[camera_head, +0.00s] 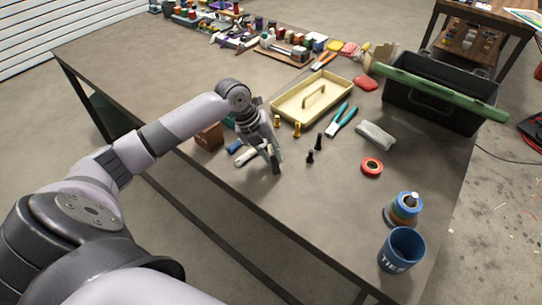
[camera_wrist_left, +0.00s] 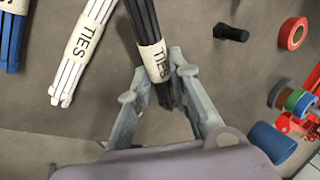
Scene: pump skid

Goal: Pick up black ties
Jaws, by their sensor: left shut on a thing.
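My left gripper (camera_head: 270,157) is low over the near part of the table. In the left wrist view its fingers (camera_wrist_left: 160,80) are shut on a bundle of black ties (camera_wrist_left: 142,18), one finger on each side near the cream band marked TIES. In the head view the bundle is largely hidden by the gripper. A bundle of white ties (camera_wrist_left: 85,45) lies just beside it, also in the head view (camera_head: 245,157). A bundle of blue ties (camera_wrist_left: 12,40) lies farther left. A blue cup (camera_head: 401,250) marked TIES stands at the table's near right corner. My right gripper is not in view.
Small black pieces (camera_head: 310,157), teal-handled pliers (camera_head: 341,120), a cream tray (camera_head: 312,95), a red tape roll (camera_head: 371,168) and stacked tape rolls (camera_head: 404,208) are to the right. A black toolbox (camera_head: 440,95) stands behind. The table's left part is clear.

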